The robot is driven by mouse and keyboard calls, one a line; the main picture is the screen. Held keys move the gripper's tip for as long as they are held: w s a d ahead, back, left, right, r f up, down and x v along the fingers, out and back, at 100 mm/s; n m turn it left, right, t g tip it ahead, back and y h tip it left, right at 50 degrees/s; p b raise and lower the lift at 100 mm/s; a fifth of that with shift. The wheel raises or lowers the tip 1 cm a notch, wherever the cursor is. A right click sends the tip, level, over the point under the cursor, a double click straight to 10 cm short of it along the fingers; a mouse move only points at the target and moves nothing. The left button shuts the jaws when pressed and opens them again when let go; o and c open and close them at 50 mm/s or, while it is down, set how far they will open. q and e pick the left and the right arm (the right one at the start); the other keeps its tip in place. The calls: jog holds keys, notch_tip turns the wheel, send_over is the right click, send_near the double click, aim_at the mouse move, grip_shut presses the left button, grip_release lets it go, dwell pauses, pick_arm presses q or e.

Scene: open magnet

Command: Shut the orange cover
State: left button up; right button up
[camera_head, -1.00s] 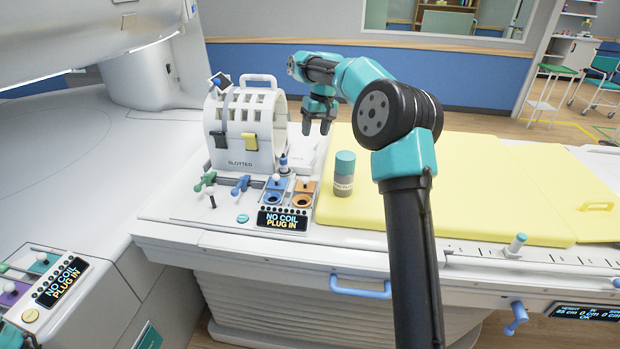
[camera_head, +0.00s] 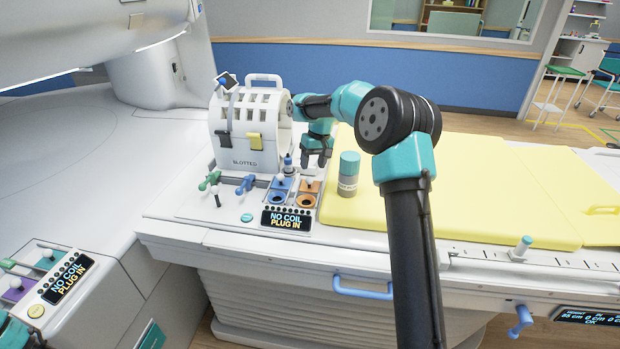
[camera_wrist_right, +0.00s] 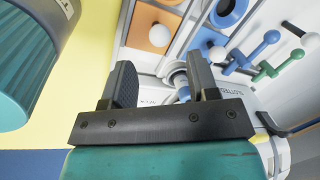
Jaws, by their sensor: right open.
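The orange cover (camera_head: 313,187) is a small flat plate with a white ball knob. It lies behind the orange socket (camera_head: 306,201), whose round opening shows uncovered. In the right wrist view the cover (camera_wrist_right: 146,22) and its white knob are beyond the fingers, toward the top. My right gripper (camera_head: 317,162) is open and empty. It points down a little above and behind the cover, apart from it. My left gripper is not in view.
A blue socket (camera_head: 278,197) with a blue plug behind it is left of the orange one. The white slotted coil (camera_head: 248,130) stands behind left. A display (camera_head: 286,220) reads "NO COIL PLUG IN".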

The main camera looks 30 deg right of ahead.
aim_at(310, 181)
jog(key=f, duration=0.3)
jog(key=a+f, duration=0.1)
jog(key=f, duration=0.2)
grip_shut()
dwell(0.5)
